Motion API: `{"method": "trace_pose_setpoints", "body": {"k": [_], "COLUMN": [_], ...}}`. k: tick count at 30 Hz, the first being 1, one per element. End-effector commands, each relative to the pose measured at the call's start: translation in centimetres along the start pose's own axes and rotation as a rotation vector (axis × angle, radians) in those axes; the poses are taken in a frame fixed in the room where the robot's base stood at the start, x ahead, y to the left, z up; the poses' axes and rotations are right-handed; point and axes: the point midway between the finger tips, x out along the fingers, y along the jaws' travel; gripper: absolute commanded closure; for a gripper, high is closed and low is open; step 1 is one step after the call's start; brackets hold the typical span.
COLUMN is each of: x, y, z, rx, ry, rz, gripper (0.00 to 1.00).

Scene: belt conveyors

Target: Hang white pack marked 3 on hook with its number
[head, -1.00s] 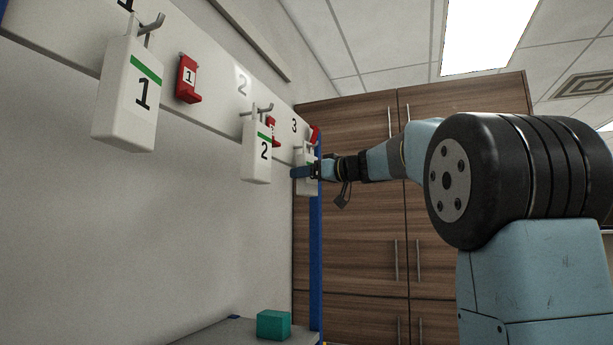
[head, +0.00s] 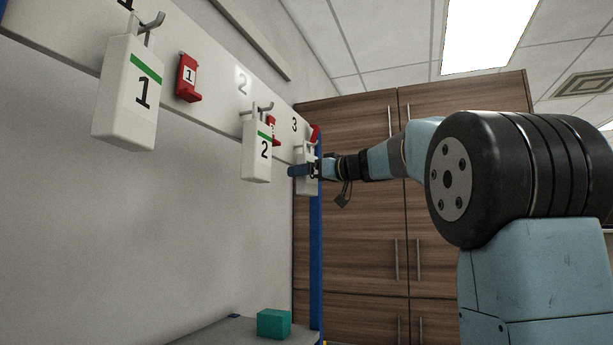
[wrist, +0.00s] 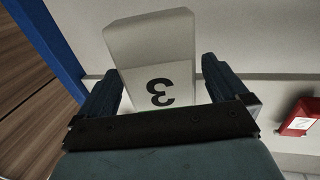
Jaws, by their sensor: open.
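The white pack marked 3 (wrist: 150,42) shows in the wrist view, its number upside down in the picture. It sits between the two spread fingers of my gripper (wrist: 163,85), with a visible gap at the right finger. In the head view the pack (head: 301,184) is at the far end of the board, partly hidden behind my gripper (head: 299,171). It is below the printed 3 on the board (head: 294,125). My gripper is open. The hook at number 3 is too small and covered to tell how the pack meets it.
White packs 1 (head: 128,95) and 2 (head: 257,150) hang on hooks to the left. Red tags (head: 187,78) are fixed on the board; one marked 2 (wrist: 299,118) is near my gripper. A blue post (head: 315,250) stands close by. A green block (head: 273,323) lies below.

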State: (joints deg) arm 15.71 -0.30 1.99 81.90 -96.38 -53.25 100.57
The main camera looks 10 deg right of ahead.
Motion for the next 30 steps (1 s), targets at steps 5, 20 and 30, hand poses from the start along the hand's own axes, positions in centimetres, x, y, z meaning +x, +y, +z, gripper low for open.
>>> {"method": "trace_pose_setpoints", "body": {"k": [5, 20, 30], "x": [-1.8, -11.1, -13.5], "y": [0.0, 0.1, 0.1], "z": [-0.1, 0.0, 0.1], "rx": [-0.002, -0.001, 0.0], "ry": [0.001, 0.001, 0.001], "rz": [0.002, 0.003, 0.0], "gripper": [0.0, 0.0, 0.0]}}
